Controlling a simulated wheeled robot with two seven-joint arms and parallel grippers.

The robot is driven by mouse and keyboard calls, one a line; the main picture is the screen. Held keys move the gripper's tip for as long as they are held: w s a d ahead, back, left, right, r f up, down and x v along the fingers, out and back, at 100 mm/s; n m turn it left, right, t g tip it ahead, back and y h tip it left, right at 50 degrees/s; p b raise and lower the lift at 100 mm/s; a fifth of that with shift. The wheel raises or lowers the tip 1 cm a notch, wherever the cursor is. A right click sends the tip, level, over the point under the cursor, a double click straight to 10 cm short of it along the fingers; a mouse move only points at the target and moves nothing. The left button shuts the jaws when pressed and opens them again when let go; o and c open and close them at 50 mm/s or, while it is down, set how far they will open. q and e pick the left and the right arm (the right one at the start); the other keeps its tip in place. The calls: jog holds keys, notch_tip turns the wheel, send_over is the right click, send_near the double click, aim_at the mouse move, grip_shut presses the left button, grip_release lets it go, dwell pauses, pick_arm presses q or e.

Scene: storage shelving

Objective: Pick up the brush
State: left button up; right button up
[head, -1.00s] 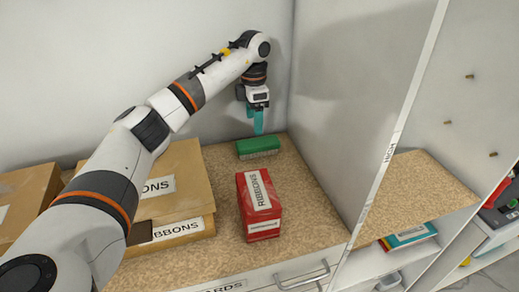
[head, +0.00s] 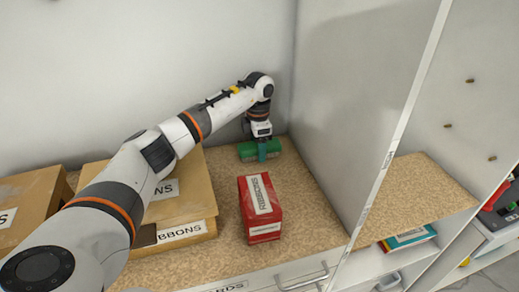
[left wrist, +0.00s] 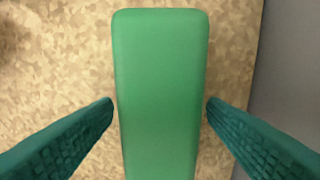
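The green brush (head: 246,151) lies on the speckled shelf at the back, near the corner with the tall panel. It also fills the middle of the left wrist view (left wrist: 160,90), its smooth green back facing up. My left gripper (head: 262,155) points down at the brush. In the left wrist view its teal fingers (left wrist: 159,105) are open, one on each side of the brush, with narrow gaps showing between fingertips and brush. My right gripper is not in view.
A red ribbons box (head: 261,225) stands in front of the brush. Cardboard boxes (head: 183,235) sit to the left under my arm. A tall white panel (head: 345,110) stands close on the right. Bare shelf lies between brush and red box.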

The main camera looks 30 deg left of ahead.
pick_arm(q)
jog(key=c, duration=0.9)
jog(key=shift+c, duration=0.3)
notch_tip(320, 180, up, 9)
jog(key=shift+r+b, duration=0.15)
jog(key=shift+b, duration=0.6)
jog(key=shift+r, duration=0.35)
